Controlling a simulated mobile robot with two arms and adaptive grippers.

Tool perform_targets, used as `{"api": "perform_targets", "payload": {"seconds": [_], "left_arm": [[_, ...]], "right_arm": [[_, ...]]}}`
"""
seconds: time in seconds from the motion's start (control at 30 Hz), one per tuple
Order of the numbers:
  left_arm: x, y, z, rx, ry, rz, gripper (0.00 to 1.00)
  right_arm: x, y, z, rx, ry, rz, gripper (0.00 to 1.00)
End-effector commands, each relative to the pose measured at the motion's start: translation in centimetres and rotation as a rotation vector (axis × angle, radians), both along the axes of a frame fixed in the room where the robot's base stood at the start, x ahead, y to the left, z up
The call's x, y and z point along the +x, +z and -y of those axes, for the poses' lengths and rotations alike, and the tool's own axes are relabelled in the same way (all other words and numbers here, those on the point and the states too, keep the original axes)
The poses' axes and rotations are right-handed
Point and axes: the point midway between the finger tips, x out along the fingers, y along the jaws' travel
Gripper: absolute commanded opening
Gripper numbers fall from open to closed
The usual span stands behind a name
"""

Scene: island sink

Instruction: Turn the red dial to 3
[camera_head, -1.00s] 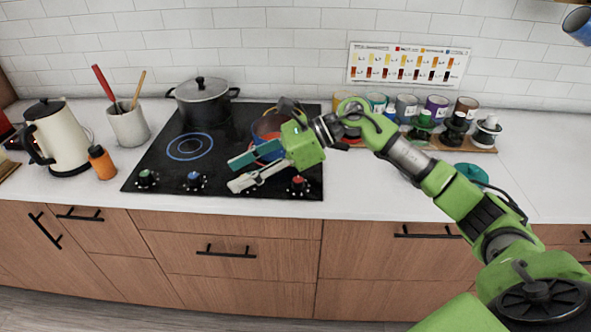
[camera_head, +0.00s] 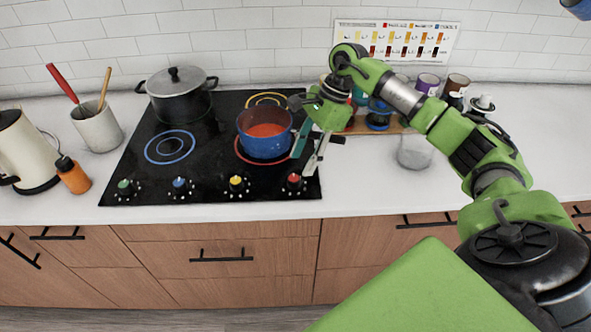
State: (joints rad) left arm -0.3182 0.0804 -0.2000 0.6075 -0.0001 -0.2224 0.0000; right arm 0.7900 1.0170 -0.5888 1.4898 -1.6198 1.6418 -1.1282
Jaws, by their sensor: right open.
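The red dial (camera_head: 294,181) sits at the front right corner of the black cooktop (camera_head: 215,182), last in the row of dials. Its printed numbers are too small to read. My right gripper (camera_head: 303,165) is open and points down toward the cooktop, its fingers just above and behind the red dial. I cannot tell whether a finger touches the dial. Nothing is between the fingers.
A blue pot (camera_head: 265,146) with red contents stands close left of my gripper on the red-ringed burner. A grey lidded pot (camera_head: 179,95) stands at the back left. Green (camera_head: 125,186), blue (camera_head: 180,184) and yellow (camera_head: 237,183) dials line the front.

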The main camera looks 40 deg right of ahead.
Motion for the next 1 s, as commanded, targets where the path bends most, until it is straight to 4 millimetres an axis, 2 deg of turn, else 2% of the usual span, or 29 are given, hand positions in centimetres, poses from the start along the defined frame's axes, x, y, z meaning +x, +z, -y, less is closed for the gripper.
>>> {"api": "perform_targets", "payload": {"seconds": [0.2, 0.33, 0.7, 0.73, 0.87, 1.0], "left_arm": [[2.3, 1.5, 0.2, -0.003, 0.0, 0.031, 0.4], [3.7, 2.0, 0.3, -0.005, 0.0, 0.052, 0.4], [2.4, 1.9, 0.2, -0.004, 0.0, 0.035, 0.4], [2.3, 1.9, 0.2, -0.004, 0.0, 0.033, 0.4], [2.1, 1.9, 0.2, -0.003, 0.0, 0.029, 0.4], [2.1, 1.9, 0.2, -0.003, 0.0, 0.029, 0.4]], "right_arm": [[0.2, -3.4, -1.5, 0.002, 0.001, -0.002, 0.4], [0.3, -4.7, -2.0, 0.001, 0.0, 0.0, 0.4], [0.4, -5.4, -2.2, 0.001, 0.0, 0.001, 0.4], [0.4, -5.4, -2.2, 0.001, 0.0, 0.001, 0.38], [0.4, -5.4, -2.2, 0.001, 0.0, 0.001, 0.04], [0.4, -5.4, -2.2, 0.001, 0.0, 0.001, 0.02]]}}
